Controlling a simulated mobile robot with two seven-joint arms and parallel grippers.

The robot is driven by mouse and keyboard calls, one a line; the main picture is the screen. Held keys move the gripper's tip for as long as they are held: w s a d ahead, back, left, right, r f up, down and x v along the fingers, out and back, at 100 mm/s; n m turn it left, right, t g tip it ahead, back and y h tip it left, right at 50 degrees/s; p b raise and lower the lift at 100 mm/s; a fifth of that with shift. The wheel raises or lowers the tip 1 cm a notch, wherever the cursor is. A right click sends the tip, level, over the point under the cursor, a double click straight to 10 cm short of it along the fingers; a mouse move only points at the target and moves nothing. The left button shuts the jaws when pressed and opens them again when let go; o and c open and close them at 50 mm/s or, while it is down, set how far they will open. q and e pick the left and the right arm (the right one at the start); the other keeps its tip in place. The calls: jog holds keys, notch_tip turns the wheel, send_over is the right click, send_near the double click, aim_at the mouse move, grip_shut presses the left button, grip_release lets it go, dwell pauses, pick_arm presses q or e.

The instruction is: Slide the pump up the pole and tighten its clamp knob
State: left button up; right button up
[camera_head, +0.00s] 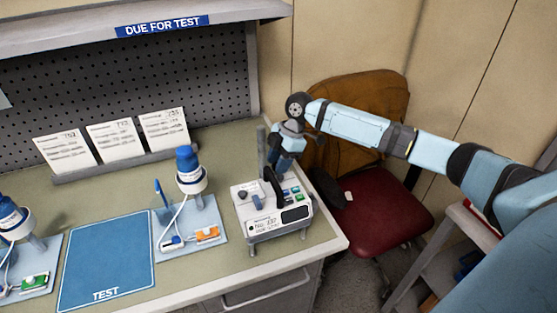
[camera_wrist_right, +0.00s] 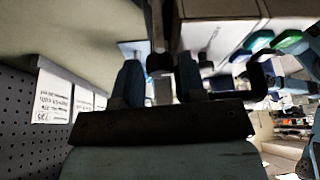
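The pump (camera_head: 275,213) is a white box with a dark display, coloured buttons and a black handle. It is at the right end of the bench, low by the grey pole (camera_head: 262,150). My right gripper (camera_head: 279,167) is just behind the pump, beside the pole, pointing down. In the right wrist view its two blue fingers (camera_wrist_right: 160,78) are apart, with a small dark part (camera_wrist_right: 158,62), perhaps the clamp knob, between their tips. I cannot tell whether they grip it. The pump's white casing (camera_wrist_right: 215,30) fills the upper right there. My left gripper is out of view.
Left of the pump, a blue-capped device (camera_head: 190,172) stands on a pale board; a similar one (camera_head: 12,218) is at the far left. A blue TEST mat (camera_head: 106,262) lies between them. Cards (camera_head: 115,140) line the pegboard. A red chair (camera_head: 375,215) is beyond the bench's right edge.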

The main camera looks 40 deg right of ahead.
jog(key=c, duration=0.7)
jog(key=shift+o, duration=0.2)
jog(key=shift+r, duration=0.1)
